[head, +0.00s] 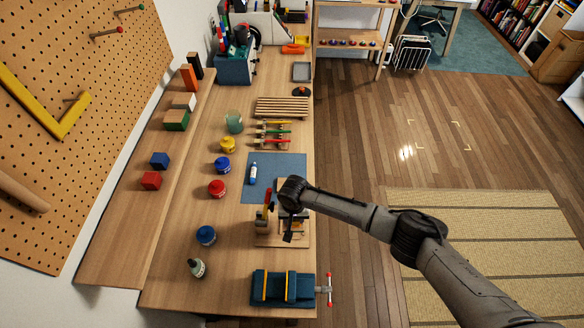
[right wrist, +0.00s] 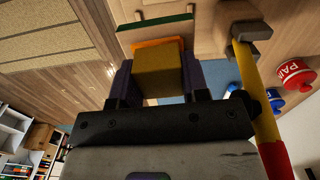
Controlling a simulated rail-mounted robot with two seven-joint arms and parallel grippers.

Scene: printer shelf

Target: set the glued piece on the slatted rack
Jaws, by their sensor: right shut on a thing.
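The slatted rack (head: 282,107) lies flat and bare on the bench, beyond the blue mat. My right gripper (head: 289,228) points down over a small wooden stand (head: 270,241) near the bench's right edge. In the right wrist view, the right gripper (right wrist: 156,78) is shut on a block piece (right wrist: 158,70) with yellow and orange parts, between its two dark fingers. In the head view the gripper mostly hides this piece. I cannot tell whether the piece touches the stand. My left gripper is not in view.
A yellow bar with a red end (right wrist: 255,100) stands close beside the gripper. A blue mat (head: 285,165) carries a small bottle (head: 253,174). Coloured clamps (head: 272,133) lie before the rack. Paint jars (head: 217,188) stand left. A blue vise (head: 283,288) is at the near end.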

